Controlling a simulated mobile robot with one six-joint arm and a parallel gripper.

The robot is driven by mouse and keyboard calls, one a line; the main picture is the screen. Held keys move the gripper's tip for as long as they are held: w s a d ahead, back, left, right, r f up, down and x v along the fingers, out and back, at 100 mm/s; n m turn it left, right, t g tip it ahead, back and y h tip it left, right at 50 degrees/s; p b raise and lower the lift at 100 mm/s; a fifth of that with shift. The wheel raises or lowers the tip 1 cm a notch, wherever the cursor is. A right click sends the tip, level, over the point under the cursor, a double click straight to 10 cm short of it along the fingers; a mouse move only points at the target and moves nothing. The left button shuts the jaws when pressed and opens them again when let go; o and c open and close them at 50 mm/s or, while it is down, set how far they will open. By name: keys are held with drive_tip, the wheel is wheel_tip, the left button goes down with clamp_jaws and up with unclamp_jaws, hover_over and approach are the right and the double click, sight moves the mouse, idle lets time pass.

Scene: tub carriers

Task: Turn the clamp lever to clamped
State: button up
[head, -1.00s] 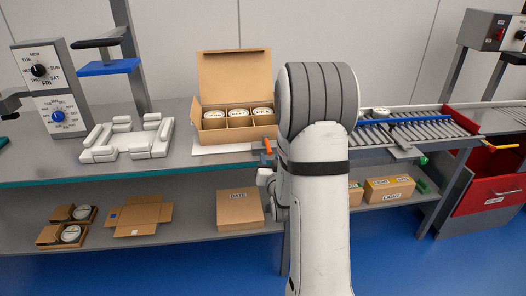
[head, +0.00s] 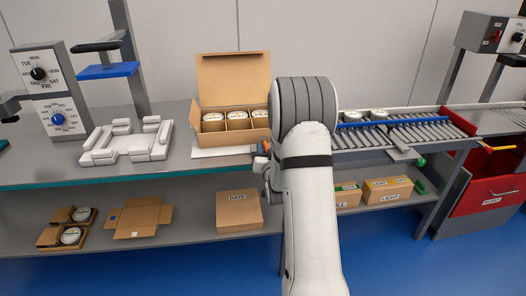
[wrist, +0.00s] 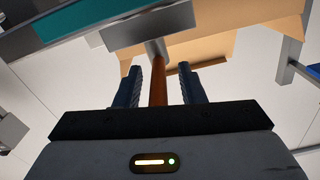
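The clamp lever (wrist: 157,88) is an orange rod with a grey stem, under a grey block (wrist: 150,27) at the bench edge in the wrist view. My gripper (wrist: 159,82) is open, with one dark blue finger on each side of the rod and a visible gap on both sides. In the head view my gripper (head: 266,160) is at the bench front below the open carton, largely hidden by my arm. Only a small bit of orange shows there. The open carton (head: 205,126) holds several white-lidded tubs in compartments. I cannot read any clamp marking.
A white segmented fixture (head: 128,142) lies on the bench at left, beside a dial post (head: 42,75). A roller conveyor (head: 420,132) with tubs runs right. Boxes, including a DATE box (head: 238,212), sit on the lower shelf. A red drawer unit (head: 492,185) stands at right.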

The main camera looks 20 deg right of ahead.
clamp_jaws()
idle(0.3)
